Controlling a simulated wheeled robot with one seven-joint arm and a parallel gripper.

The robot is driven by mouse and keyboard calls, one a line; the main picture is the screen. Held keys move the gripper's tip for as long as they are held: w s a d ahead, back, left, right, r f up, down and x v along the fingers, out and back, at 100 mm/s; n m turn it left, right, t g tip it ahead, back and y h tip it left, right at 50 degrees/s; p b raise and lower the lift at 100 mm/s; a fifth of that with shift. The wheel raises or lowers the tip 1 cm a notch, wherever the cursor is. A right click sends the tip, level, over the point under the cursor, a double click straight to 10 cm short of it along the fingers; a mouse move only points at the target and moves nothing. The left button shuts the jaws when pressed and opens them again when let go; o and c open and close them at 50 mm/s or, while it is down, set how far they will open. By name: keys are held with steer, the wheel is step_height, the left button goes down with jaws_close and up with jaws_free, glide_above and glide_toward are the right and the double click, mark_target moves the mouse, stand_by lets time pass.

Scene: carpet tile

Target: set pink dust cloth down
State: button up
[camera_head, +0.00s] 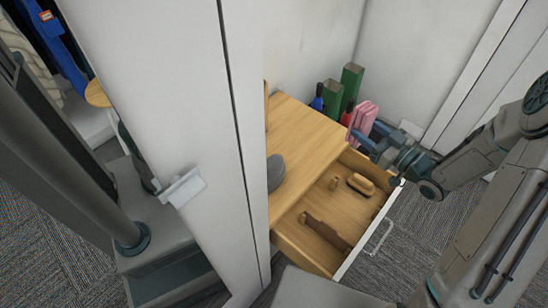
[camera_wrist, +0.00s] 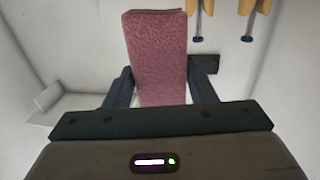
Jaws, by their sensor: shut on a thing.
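The pink dust cloth (camera_head: 364,117) is a folded block with a rough weave. My gripper (camera_head: 366,137) is shut on it and holds it near the back right corner of the wooden cabinet. In the wrist view the cloth (camera_wrist: 158,50) stands up between the two dark fingers of my gripper (camera_wrist: 160,88). I cannot tell from these views whether the cloth touches anything below it.
An open drawer (camera_head: 330,215) holds several brown items. A white door panel (camera_head: 165,100) stands at left.

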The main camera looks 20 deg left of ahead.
mark_target(358, 144)
steer(key=f+g+b, duration=0.1)
steer(key=s+f+n, duration=0.1)
steer(key=s+f+g+y+b, duration=0.1)
steer(key=shift+s+a+f+n+g+b, duration=0.15)
steer(key=shift+a+f+n+g+b, duration=0.15)
steer(key=shift+a+n, duration=0.1)
steer(key=shift+w+a+f+b, duration=0.7)
steer(key=shift+a+f+b, duration=0.3)
steer(key=shift+a+f, duration=0.8)
steer(key=shift+w+a+f+b, duration=0.75)
steer(key=shift+a+f+b, duration=0.2)
steer(key=shift+a+f, duration=0.8)
steer(key=shift+w+a+f+b, duration=0.7)
steer(key=shift+a+f+b, duration=0.3)
steer(key=shift+a+f, duration=0.75)
steer(key=shift+f, duration=0.1)
steer(key=shift+f, duration=0.15)
steer(key=o, duration=0.9)
